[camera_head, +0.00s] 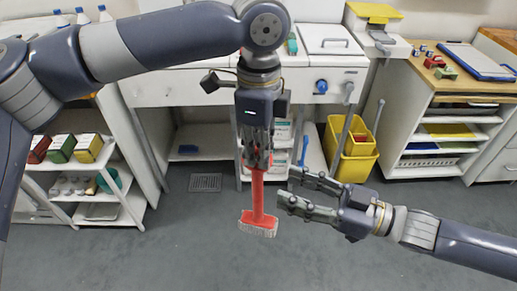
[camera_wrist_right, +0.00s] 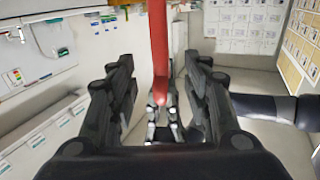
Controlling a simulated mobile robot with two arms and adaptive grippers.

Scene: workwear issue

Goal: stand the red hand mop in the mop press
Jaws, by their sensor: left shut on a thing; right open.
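The red hand mop (camera_head: 258,196) hangs upright, head down, with a pale fringe at its bottom. My left gripper (camera_head: 257,158) is shut on the top of its handle. My right gripper (camera_head: 287,186) is open and empty, just right of the handle, fingertips pointing at it. In the right wrist view, the red handle (camera_wrist_right: 158,40) shows in the gap between the open fingers of my right gripper (camera_wrist_right: 158,75), and my left gripper (camera_wrist_right: 165,118) shows beyond. A yellow bucket (camera_head: 360,165), which looks like the mop press, stands on the floor behind to the right.
A white counter (camera_head: 190,88) runs along the back, with a floor drain (camera_head: 205,183) before it. A shelf unit with several boxes (camera_head: 62,148) stands at left. A shelved desk (camera_head: 440,125) stands at right. The grey floor in front is clear.

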